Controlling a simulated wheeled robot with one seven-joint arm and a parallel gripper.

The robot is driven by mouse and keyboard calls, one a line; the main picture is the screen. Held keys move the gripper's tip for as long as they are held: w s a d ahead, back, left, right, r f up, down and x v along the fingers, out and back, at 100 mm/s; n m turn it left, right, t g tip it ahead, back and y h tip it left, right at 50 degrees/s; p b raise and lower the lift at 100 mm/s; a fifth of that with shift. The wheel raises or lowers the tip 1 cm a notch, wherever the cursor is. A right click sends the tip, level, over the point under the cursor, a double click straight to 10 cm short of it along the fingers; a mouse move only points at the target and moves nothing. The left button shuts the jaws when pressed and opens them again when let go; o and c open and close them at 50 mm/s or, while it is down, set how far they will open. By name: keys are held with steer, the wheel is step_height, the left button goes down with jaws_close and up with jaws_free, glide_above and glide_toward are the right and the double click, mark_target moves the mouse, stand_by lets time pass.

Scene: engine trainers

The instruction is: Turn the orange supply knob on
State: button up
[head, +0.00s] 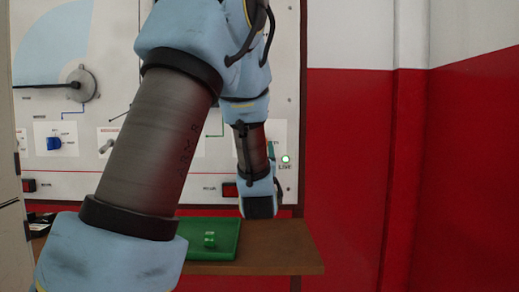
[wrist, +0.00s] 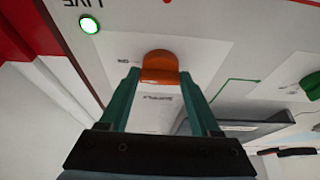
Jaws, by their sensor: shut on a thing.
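The orange supply knob (wrist: 160,66) is on the white panel, in the upper middle of the wrist view. A printed SUPPLY label and an ON mark sit beside it, and the picture is turned over. The two teal fingers of my gripper (wrist: 159,76) are on either side of the knob and closed on it. The knob's pointing direction is hard to tell. In the head view the knob is hidden behind my arm.
A lit green LIVE lamp (head: 285,159) is on the panel, also seen in the wrist view (wrist: 89,25). A blue knob (head: 54,143) is at the left. A green tray (head: 228,250) lies on the brown shelf (head: 285,262) below. A red and white wall is at right.

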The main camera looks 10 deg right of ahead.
steer(key=shift+f, duration=0.1)
steer(key=o, duration=1.4)
steer(key=b+v, duration=0.7)
steer(key=v, duration=0.3)
steer(key=shift+s+f, duration=0.1)
steer(key=shift+s, duration=0.3)
